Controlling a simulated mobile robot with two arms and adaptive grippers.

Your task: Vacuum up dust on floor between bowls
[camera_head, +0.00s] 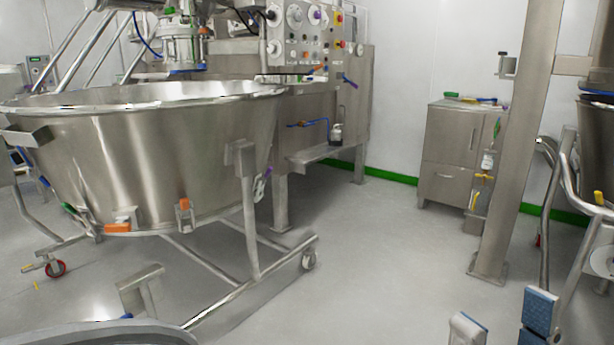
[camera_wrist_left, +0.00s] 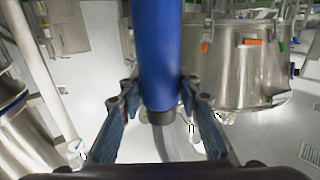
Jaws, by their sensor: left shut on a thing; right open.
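A large steel bowl (camera_head: 150,155) on a wheeled frame stands at left in the head view. A second steel bowl (camera_head: 597,150) is cut off at the right edge. Bare grey floor (camera_head: 385,245) lies between them; I cannot make out dust on it. In the left wrist view my left gripper (camera_wrist_left: 162,112) is shut on a blue tube (camera_wrist_left: 160,50), seemingly the vacuum's wand, with a dark collar below. The tube's lower end is unclear. My right gripper (camera_head: 503,320) is open and empty at the lower right of the head view, its blue-padded finger showing.
A steel post (camera_head: 520,140) stands on the floor before the right bowl. A steel cabinet (camera_head: 460,150) is against the back wall. The left bowl's frame and caster (camera_head: 309,259) reach out over the floor. The middle of the floor is clear.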

